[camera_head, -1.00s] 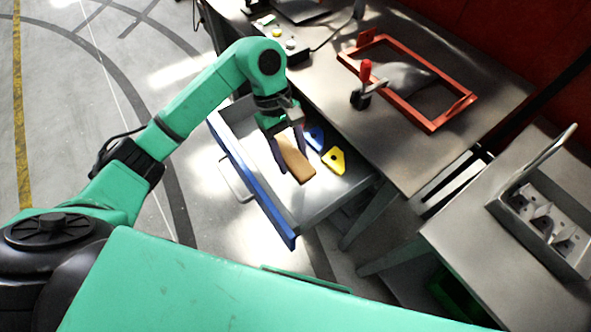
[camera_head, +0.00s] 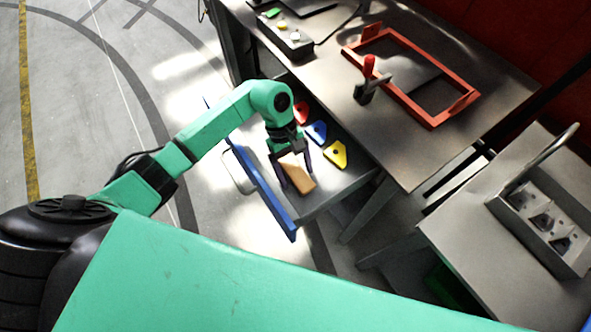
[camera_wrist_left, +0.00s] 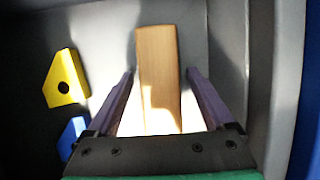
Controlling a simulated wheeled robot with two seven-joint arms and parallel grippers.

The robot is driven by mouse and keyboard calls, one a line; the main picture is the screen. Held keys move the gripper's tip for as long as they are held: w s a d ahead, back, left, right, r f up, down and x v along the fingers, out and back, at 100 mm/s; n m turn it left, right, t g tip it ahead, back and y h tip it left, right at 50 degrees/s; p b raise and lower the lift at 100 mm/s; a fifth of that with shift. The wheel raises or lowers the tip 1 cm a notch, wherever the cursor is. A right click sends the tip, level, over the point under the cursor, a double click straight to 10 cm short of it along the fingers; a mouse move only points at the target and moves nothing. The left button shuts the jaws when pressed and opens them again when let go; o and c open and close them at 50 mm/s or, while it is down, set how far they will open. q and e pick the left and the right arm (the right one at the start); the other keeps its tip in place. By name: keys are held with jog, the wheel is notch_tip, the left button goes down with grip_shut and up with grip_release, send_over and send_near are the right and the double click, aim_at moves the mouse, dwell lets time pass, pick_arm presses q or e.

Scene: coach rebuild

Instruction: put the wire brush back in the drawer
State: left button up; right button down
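The wire brush shows as a tan wooden block (camera_head: 298,174), lying over the floor of the open drawer (camera_head: 335,190). No bristles show. My left gripper (camera_head: 296,178) is inside the drawer, reaching down over the brush. In the left wrist view the brush (camera_wrist_left: 158,75) lies lengthwise between the two fingers (camera_wrist_left: 160,72), with a narrow gap on each side, so the gripper looks open. My right gripper is not in view.
Yellow (camera_head: 336,154), blue (camera_head: 317,132) and red (camera_head: 301,112) pieces lie in the drawer beside the brush. A metal caddy (camera_head: 545,220) stands on the right-hand table.

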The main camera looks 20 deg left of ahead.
pick_arm(q)
jog(key=shift+r, duration=0.1)
jog(key=shift+r+p, duration=0.25)
jog(key=shift+p, duration=0.05)
jog(key=b+v, duration=0.3)
jog(key=v, duration=0.8)
jog(key=shift+r, duration=0.35)
jog(key=shift+w+a, duration=0.1)
jog(key=shift+w, duration=0.05)
